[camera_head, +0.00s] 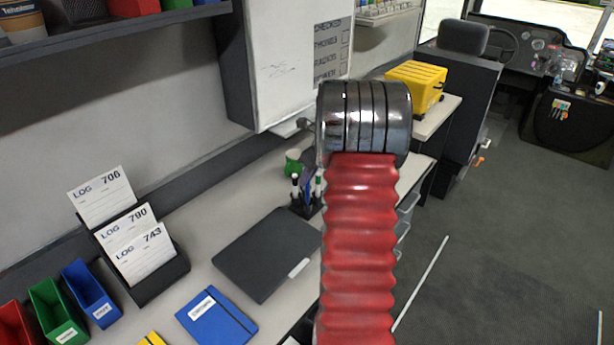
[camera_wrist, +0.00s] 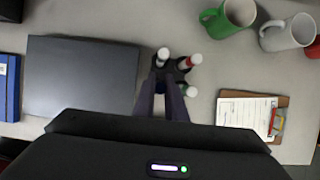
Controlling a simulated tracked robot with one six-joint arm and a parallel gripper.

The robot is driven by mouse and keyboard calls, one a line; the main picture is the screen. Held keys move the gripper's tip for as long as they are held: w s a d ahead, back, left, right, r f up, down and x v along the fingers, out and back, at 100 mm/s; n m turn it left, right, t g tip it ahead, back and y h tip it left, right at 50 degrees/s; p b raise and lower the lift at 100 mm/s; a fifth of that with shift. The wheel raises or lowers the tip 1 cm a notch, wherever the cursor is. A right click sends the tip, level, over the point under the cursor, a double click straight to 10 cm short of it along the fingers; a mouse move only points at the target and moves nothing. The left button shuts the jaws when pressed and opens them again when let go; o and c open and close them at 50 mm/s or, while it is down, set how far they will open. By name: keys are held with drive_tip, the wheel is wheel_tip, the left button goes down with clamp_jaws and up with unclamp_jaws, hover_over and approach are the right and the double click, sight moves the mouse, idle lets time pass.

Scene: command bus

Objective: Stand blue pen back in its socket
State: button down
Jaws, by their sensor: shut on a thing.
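The dark pen holder (camera_head: 303,210) stands on the desk beside the laptop, and it also shows in the wrist view (camera_wrist: 178,73). White-ended pens stand in it: one with black (camera_head: 295,186), one with green (camera_head: 318,183), and one with a red band (camera_wrist: 194,60). My gripper (camera_wrist: 168,82) is over the near-left side of the holder, its two dark fingers close together and shut. A narrow blue strip among the pens in the head view looks like the blue pen (camera_head: 307,188); its lower end and any socket around it are hidden. My arm covers the gripper in the head view.
A closed dark laptop (camera_wrist: 82,75) lies left of the holder, with a blue notebook (camera_wrist: 9,88) beyond. A clipboard (camera_wrist: 246,112) lies to the right. A green mug (camera_wrist: 230,18) and a white mug (camera_wrist: 288,34) stand at upper right. Bare desk separates them from the holder.

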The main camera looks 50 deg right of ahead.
drive_tip(key=shift+f, duration=1.15)
idle(0.6)
drive_tip(key=c, duration=1.7)
unclamp_jaws()
drive_tip(key=shift+r, duration=0.1)
drive_tip(key=v, duration=1.3)
drive_tip(key=shift+s+r, duration=0.15)
drive_tip(key=shift+r, duration=0.1)
